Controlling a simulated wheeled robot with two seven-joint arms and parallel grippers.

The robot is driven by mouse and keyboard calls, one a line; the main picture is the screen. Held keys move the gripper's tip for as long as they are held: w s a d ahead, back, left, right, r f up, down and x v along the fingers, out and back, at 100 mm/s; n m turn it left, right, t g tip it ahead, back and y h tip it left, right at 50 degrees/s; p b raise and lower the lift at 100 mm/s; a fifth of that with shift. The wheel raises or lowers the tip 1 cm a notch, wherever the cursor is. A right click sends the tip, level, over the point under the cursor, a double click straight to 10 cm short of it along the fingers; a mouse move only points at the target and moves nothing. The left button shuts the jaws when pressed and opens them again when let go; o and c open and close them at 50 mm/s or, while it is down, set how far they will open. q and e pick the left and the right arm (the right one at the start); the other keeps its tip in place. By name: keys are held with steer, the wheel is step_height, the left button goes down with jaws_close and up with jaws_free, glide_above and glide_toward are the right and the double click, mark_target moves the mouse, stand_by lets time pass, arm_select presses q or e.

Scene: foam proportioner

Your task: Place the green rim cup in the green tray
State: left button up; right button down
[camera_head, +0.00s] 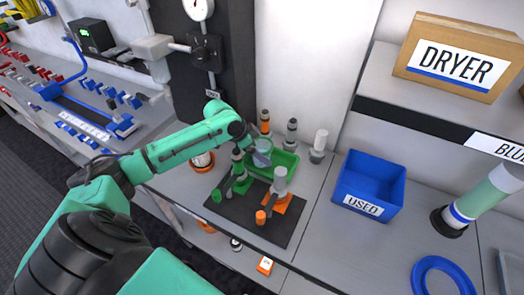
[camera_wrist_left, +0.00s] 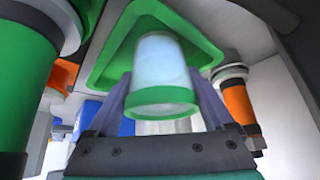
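The green rim cup (camera_head: 263,144) is pale and translucent with a green band. In the left wrist view the cup (camera_wrist_left: 160,72) sits between the two fingers of my left gripper (camera_wrist_left: 163,108), which appear to press on its sides. In the head view my left gripper (camera_head: 261,158) is at the left part of the green tray (camera_head: 286,163), with the cup over or in the tray's back left area. The tray also shows behind the cup in the left wrist view (camera_wrist_left: 112,50). I cannot tell whether the cup's base touches the tray. My right gripper is not in view.
A black mat (camera_head: 248,222) in front of the tray holds a green fixture (camera_head: 217,195) and an orange-based fixture (camera_head: 276,203). Dark and grey-topped bottles (camera_head: 291,134) stand behind and right. A blue USED bin (camera_head: 369,183) stands farther right. Bare worktop lies between mat and bin.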

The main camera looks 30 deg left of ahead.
arm_select(q)
steer(key=shift+o, duration=0.3)
steer(key=shift+f, duration=0.1)
steer(key=shift+s+a+r, duration=0.15)
steer(key=shift+a+r, duration=0.1)
steer(key=shift+r, duration=0.25)
steer(key=b+v, duration=0.1)
steer(key=v, duration=1)
steer(key=shift+d, duration=0.15)
